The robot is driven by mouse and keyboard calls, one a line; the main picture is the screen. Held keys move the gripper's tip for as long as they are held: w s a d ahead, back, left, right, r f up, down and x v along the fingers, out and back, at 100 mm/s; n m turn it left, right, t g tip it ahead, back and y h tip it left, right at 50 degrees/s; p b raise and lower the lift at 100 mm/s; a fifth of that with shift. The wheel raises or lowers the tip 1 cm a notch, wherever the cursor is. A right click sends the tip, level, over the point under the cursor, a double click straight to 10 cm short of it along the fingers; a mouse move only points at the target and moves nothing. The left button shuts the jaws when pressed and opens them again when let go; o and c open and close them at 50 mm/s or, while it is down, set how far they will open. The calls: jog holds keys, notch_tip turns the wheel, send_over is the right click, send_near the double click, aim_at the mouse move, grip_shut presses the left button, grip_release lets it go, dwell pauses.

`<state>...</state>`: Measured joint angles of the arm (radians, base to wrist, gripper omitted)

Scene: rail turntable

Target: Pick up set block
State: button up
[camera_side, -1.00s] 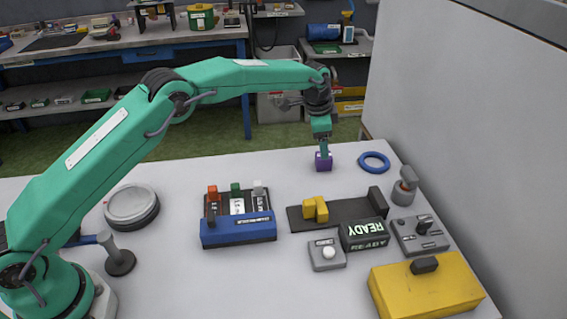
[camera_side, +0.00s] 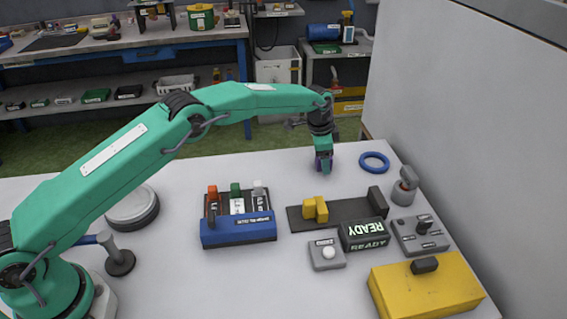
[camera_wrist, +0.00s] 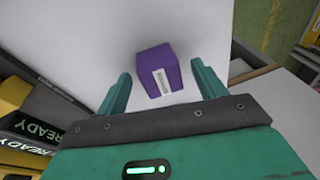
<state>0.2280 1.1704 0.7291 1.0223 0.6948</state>
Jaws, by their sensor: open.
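The set block is a small purple cube with a white label; it sits on the white table and shows clearly in the wrist view (camera_wrist: 158,70). In the side view the set block (camera_side: 318,163) is mostly hidden behind my gripper (camera_side: 325,170). In the wrist view my gripper (camera_wrist: 160,90) is open, with one green finger on each side of the block. Gaps show between the block and both fingers. The block stands between and slightly beyond the fingertips in that view.
A blue ring (camera_side: 374,162) lies right of the block. A dark rail (camera_side: 348,211) with a yellow piece (camera_side: 315,209) and a READY box (camera_side: 364,234) stand nearer. A blue-fronted rack (camera_side: 238,230) is left. A pale wall (camera_side: 460,120) bounds the right side.

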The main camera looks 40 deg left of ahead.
jog(key=shift+w+f, duration=0.1)
jog(key=shift+f, duration=0.25)
jog(key=c, duration=1.4)
jog(key=shift+o, duration=0.2)
jog(key=shift+r, duration=0.2)
jog(key=shift+w+v, duration=0.2)
jog(key=shift+v, duration=0.75)
jog(key=shift+w+v, duration=0.25)
jog(key=shift+v, duration=0.7)
jog(key=s+d+r, duration=0.7)
jog(key=s+d, duration=0.1)
jog(key=shift+d, duration=0.35)
